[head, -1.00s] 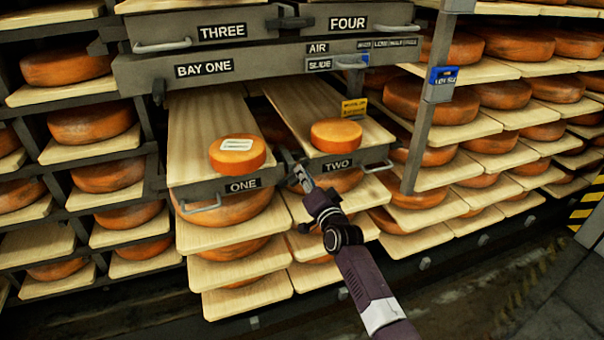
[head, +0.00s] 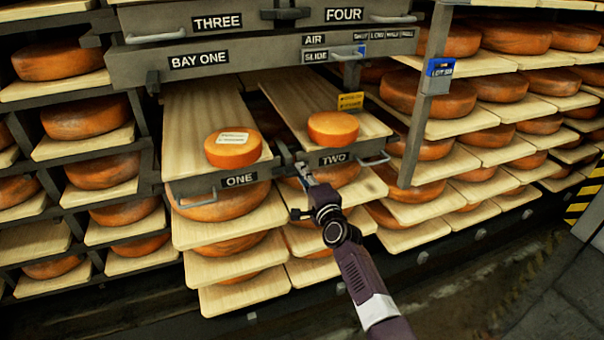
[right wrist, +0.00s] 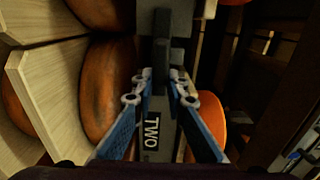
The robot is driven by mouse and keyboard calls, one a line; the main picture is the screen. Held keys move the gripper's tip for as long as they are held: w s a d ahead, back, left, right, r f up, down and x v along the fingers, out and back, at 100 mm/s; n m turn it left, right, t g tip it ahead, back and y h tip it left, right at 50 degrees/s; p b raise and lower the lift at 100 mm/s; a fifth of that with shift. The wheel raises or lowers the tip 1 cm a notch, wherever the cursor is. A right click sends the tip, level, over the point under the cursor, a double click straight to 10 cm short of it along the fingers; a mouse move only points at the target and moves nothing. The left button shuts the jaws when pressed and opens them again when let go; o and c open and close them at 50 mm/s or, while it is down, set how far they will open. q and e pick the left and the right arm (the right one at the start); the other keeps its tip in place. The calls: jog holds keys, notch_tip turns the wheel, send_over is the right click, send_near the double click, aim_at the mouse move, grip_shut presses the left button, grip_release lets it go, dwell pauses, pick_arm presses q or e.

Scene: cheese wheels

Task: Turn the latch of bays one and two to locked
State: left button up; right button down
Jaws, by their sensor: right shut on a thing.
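The board labelled ONE (head: 240,180) and the board labelled TWO (head: 333,158) stand side by side, each with an orange cheese wheel on it. A dark grey latch (head: 283,152) sits between their front rails. My right gripper (head: 303,172) is at this latch, its arm reaching up from below. In the right wrist view its two fingers (right wrist: 160,82) are closed around a dark grey bar of the latch (right wrist: 161,55), above the TWO label (right wrist: 152,133). The fingers partly hide the latch, and I cannot tell its exact setting. My left gripper is not in view.
The beam marked BAY ONE (head: 245,60) runs above, with another dark latch (head: 287,13) between THREE and FOUR. A metal post (head: 425,110) with a blue tag stands to the right. Cheese racks fill both sides. The floor is clear at lower right.

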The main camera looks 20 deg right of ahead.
dwell(0.4)
jog(key=c, duration=1.9)
grip_release()
jog(key=shift+c, duration=0.2)
jog(key=shift+s, duration=0.1)
jog(key=s, duration=1.1)
jog(key=shift+s+d, duration=0.25)
jog(key=shift+s, duration=0.15)
jog(key=shift+f, duration=0.1)
